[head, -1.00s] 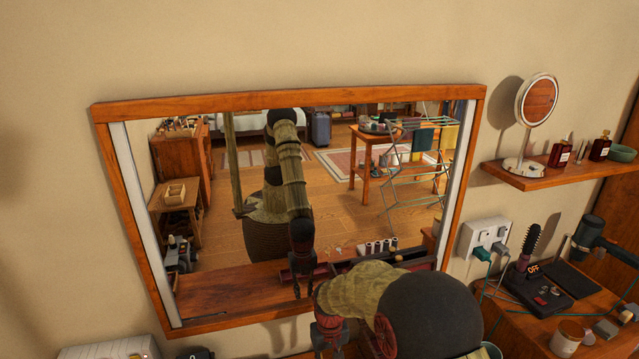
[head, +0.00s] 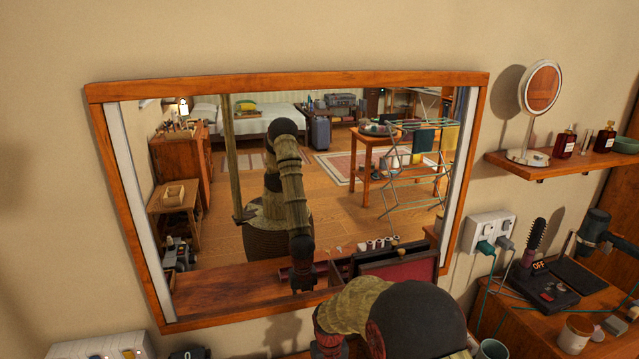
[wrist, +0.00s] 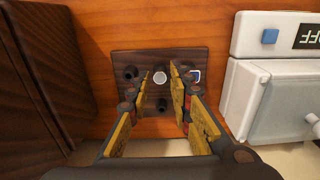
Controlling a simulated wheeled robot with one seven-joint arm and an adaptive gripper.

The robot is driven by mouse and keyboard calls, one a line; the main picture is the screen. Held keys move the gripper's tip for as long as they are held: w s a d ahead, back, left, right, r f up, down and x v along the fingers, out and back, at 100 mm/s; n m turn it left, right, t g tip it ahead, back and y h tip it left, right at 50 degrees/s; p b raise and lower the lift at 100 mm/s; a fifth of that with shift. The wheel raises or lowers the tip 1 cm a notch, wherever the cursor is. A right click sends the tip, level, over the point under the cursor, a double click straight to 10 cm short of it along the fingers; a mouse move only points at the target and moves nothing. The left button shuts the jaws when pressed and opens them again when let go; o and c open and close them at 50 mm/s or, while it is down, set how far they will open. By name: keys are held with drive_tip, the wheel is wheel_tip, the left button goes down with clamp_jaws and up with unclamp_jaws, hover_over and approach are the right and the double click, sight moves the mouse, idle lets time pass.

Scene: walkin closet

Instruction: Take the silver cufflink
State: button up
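A small round silver cufflink (wrist: 160,77) with a pale face shows in the wrist view on a dark wooden holder (wrist: 120,62). It appears between my gripper's fingertips. My gripper (wrist: 161,80) is open, with one yellow-padded finger on each side of the cufflink. Whether the fingers touch it cannot be told. A blue-and-white square piece (wrist: 196,75) sits just right of it, partly behind the right finger. Several dark round pieces (wrist: 130,72) are on the same holder. In the head view, my arm hides this spot.
A large mirror (head: 215,220) hangs ahead. A shelf (head: 560,158) with bottles is at right.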

drive_tip(key=shift+c, duration=1.1)
clamp_jaws()
drive_tip(key=shift+r+p, duration=1.95)
drive_tip(key=shift+r, duration=1.05)
